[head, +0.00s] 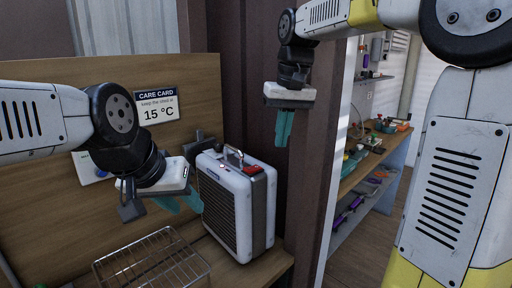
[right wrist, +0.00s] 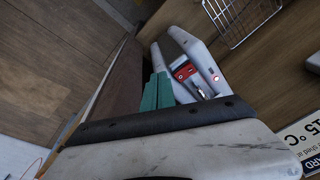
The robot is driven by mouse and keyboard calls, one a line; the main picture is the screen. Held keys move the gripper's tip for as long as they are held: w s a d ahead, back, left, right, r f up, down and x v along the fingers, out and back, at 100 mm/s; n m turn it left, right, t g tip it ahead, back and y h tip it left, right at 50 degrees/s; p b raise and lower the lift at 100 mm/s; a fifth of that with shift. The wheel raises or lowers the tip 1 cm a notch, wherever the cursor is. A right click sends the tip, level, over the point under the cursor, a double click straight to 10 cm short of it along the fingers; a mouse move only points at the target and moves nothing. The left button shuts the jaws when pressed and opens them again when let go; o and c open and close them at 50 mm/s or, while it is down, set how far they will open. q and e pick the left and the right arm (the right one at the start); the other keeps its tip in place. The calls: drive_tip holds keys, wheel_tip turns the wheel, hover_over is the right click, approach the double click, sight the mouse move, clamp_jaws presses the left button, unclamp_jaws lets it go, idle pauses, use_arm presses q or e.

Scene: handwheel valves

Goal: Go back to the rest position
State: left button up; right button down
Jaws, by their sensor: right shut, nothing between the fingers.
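My right gripper (head: 284,128) hangs in the air with its teal fingers together and pointing down, above and to the right of the heater, touching nothing. In the right wrist view its shut fingers (right wrist: 157,92) show in front of the heater (right wrist: 205,65). My left gripper (head: 183,204) is low on the left, its teal fingers spread apart, just left of the heater. It looks empty; whether it touches the heater's side I cannot tell.
The white heater (head: 222,205) with a top handle, red switch and small lit lamp stands on a wooden bench. A wire basket (head: 150,262) is left of it. A care card reading 15 °C (head: 157,105) is on the back board. A shelf (head: 365,165) with tools lies beyond the doorway.

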drive_tip(key=s+d+f+m+t, duration=0.1)
drive_tip(key=s+d+f, duration=0.3)
drive_tip(key=s, duration=0.4)
drive_tip(key=s+d+f+t, duration=0.3)
drive_tip(key=s+d+f, duration=0.1)
drive_tip(key=s, duration=0.5)
drive_tip(key=shift+m+t+y, duration=0.3)
drive_tip(key=shift+m+y, duration=0.1)
